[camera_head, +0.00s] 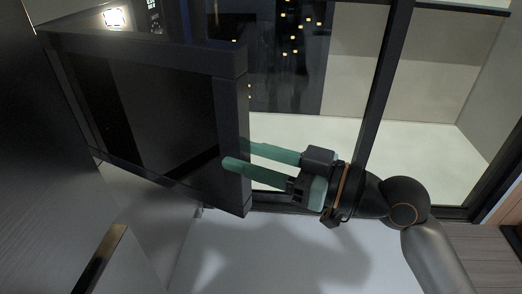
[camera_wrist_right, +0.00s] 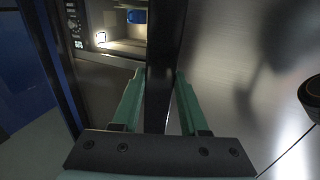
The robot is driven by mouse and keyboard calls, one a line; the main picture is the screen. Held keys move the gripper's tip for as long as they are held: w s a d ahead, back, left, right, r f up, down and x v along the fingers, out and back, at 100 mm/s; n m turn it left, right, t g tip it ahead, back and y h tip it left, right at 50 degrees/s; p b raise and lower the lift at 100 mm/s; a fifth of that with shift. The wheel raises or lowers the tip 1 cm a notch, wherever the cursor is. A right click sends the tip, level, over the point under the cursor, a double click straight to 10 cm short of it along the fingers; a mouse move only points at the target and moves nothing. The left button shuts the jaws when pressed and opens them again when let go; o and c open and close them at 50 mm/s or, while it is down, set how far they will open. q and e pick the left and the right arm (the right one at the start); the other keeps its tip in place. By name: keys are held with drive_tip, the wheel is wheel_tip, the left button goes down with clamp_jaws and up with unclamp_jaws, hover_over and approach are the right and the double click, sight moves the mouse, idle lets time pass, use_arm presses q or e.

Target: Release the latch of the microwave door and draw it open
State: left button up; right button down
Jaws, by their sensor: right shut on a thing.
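The dark framed microwave door (camera_head: 145,115) stands open in the head view. My right gripper (camera_head: 232,155) reaches in from the right, one green finger on each side of the door's free edge. In the right wrist view, the fingers of my right gripper (camera_wrist_right: 160,75) straddle the dark door edge (camera_wrist_right: 160,100) and are shut on it. The lit microwave interior (camera_wrist_right: 118,35) shows left of the door, with a blue thing (camera_wrist_right: 137,16) inside. The door hides part of the interior in the head view. My left gripper is not in view.
A control panel (camera_wrist_right: 72,25) with a knob and small display sits beside the opening. A cabinet front with a bar handle (camera_head: 100,260) is at the lower left of the head view. A dark window frame (camera_head: 385,75) stands behind my right arm.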

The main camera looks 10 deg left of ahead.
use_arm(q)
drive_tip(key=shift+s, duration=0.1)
use_arm(e)
drive_tip(key=shift+s+a, duration=0.1)
drive_tip(key=shift+s, duration=0.3)
drive_tip(key=shift+c, duration=1.4)
unclamp_jaws()
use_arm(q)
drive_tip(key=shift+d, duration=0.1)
use_arm(e)
drive_tip(key=shift+w, duration=0.1)
drive_tip(key=shift+d, duration=0.3)
use_arm(q)
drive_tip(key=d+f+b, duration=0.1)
drive_tip(key=b, duration=0.1)
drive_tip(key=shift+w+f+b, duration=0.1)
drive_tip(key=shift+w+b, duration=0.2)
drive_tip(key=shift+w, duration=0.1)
use_arm(e)
drive_tip(key=s+d, duration=0.2)
drive_tip(key=d, duration=0.9)
drive_tip(key=shift+s+d, duration=0.15)
drive_tip(key=shift+d, duration=0.25)
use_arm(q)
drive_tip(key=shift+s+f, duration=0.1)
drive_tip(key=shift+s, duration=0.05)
